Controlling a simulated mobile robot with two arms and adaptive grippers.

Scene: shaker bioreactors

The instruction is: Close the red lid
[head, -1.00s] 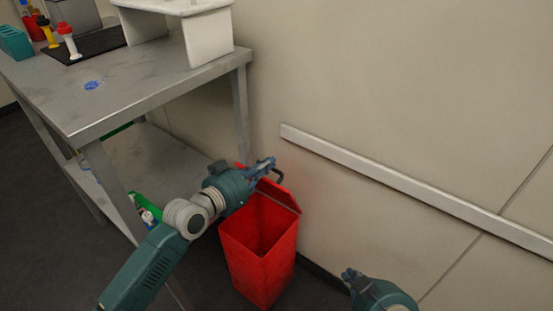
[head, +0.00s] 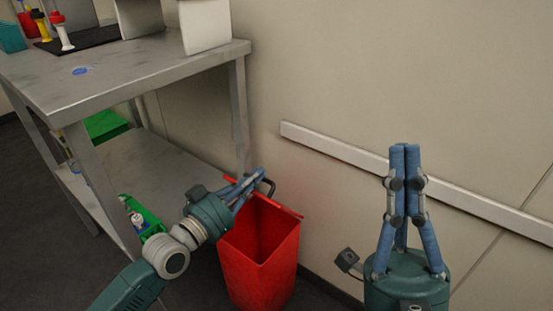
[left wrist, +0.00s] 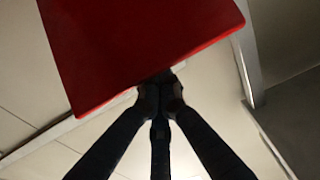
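The red bin (head: 262,268) stands on the floor beside the table, its inside visible from above. Its red lid (head: 290,210) is raised and seen almost edge-on at the bin's far rim. A dark handle (head: 270,187) sticks out behind it. My left gripper (head: 258,175) is at the lid's upper side, fingers together, right by the handle. Whether the handle lies between the fingers is unclear. In the left wrist view the lid (left wrist: 140,45) fills the top, and the fingertips (left wrist: 162,80) meet at its lower edge. My right gripper (head: 405,150) is shut, empty and pointing up at the right.
A metal table (head: 130,75) with a lower shelf stands left of the bin. A green tray (head: 145,215) with small items is on that shelf. A pale rail (head: 345,150) runs along the wall behind the bin. The floor left of the table is clear.

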